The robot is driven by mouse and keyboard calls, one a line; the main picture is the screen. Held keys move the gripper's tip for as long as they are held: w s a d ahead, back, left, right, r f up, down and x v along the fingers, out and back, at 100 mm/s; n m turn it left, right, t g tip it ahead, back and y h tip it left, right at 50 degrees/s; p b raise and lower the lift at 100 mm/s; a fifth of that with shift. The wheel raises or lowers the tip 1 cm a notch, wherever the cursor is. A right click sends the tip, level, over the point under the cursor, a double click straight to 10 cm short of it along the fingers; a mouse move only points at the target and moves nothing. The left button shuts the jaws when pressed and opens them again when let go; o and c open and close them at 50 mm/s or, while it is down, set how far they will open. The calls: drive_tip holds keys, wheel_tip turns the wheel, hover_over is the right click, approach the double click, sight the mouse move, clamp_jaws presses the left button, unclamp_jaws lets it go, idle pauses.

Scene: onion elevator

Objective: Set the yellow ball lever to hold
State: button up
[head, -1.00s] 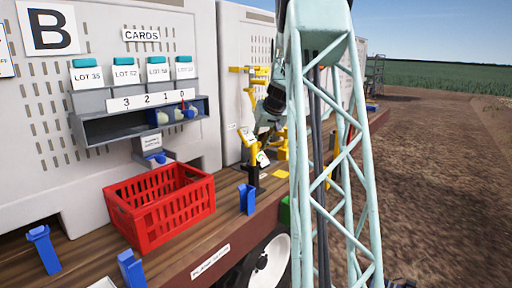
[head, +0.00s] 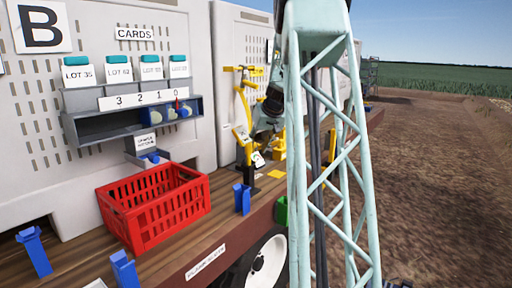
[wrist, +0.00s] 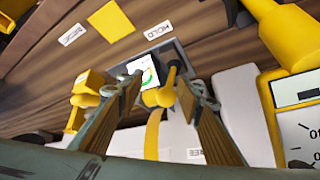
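The yellow ball lever (wrist: 158,97) shows in the wrist view, its round yellow end between my fingertips. My gripper (wrist: 157,92) is open around the ball, with a gap visible at the left finger; whether the right finger touches cannot be told. A white label reading HOLD (wrist: 158,30) lies on the wood beyond the plate, and a second label (wrist: 73,34) lies left of it. In the head view my gripper (head: 262,132) is beside the yellow stand, and the lever cannot be made out.
A white dial card (wrist: 146,70) lies behind the lever. Yellow parts (wrist: 88,92) stand to the left, and a yellow-framed scale (wrist: 297,115) to the right. In the head view, a red crate (head: 150,208) and blue brackets (head: 242,198) stand on the wooden deck.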

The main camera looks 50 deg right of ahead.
drive_tip(key=shift+w+a+r, duration=0.1)
drive_tip(key=shift+w+r, duration=0.15)
drive_tip(key=shift+r, duration=0.15)
